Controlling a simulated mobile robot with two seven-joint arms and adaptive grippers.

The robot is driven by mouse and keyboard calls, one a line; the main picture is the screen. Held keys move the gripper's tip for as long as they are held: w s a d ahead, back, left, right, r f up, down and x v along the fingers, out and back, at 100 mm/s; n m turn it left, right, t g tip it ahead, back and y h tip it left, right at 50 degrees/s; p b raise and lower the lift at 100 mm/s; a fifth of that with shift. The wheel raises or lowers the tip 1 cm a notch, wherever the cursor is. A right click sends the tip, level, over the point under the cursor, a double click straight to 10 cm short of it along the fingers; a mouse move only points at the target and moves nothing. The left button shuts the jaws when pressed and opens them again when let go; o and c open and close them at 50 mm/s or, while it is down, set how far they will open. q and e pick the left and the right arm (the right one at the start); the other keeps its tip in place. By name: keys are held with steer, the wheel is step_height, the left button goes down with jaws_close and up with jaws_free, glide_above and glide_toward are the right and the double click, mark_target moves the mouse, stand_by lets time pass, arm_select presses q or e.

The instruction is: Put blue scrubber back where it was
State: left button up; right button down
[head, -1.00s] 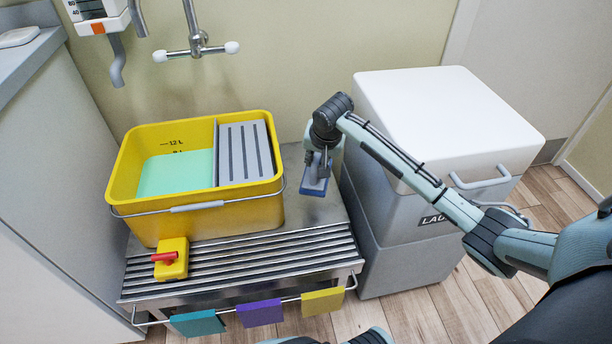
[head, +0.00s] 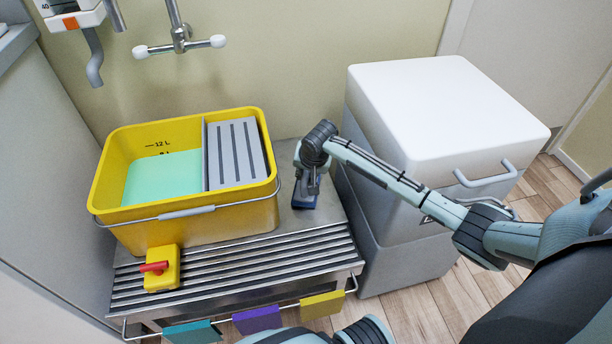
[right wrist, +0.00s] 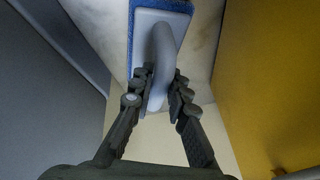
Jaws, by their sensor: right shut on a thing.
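The blue scrubber (head: 303,201) has a blue pad under a pale grey body with a curved handle. It is at the back right of the metal bench (head: 322,222), between the yellow bucket and the white-lidded bin. In the right wrist view the scrubber (right wrist: 170,22) shows with its blue edge and its handle between my fingers. My right gripper (head: 308,184) is shut on the handle, fingers on both sides of it in the right wrist view (right wrist: 160,85). I cannot tell whether the pad touches the bench. My left gripper is not in view.
The yellow bucket (head: 190,226) with green liquid and a grey slotted insert stands left of the scrubber. A yellow block with a red handle (head: 162,270) sits at the bench's front left. The bin (head: 445,110) stands close on the right. Coloured cloths (head: 257,319) hang in front.

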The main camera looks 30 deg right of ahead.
steer(key=shift+w, duration=0.1)
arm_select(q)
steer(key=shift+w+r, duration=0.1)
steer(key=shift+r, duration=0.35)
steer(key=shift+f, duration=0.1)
arm_select(e)
steer(key=shift+f, duration=0.15)
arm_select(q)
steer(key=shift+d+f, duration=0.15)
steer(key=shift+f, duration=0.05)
arm_select(e)
steer(key=c, duration=1.5)
jaws_free()
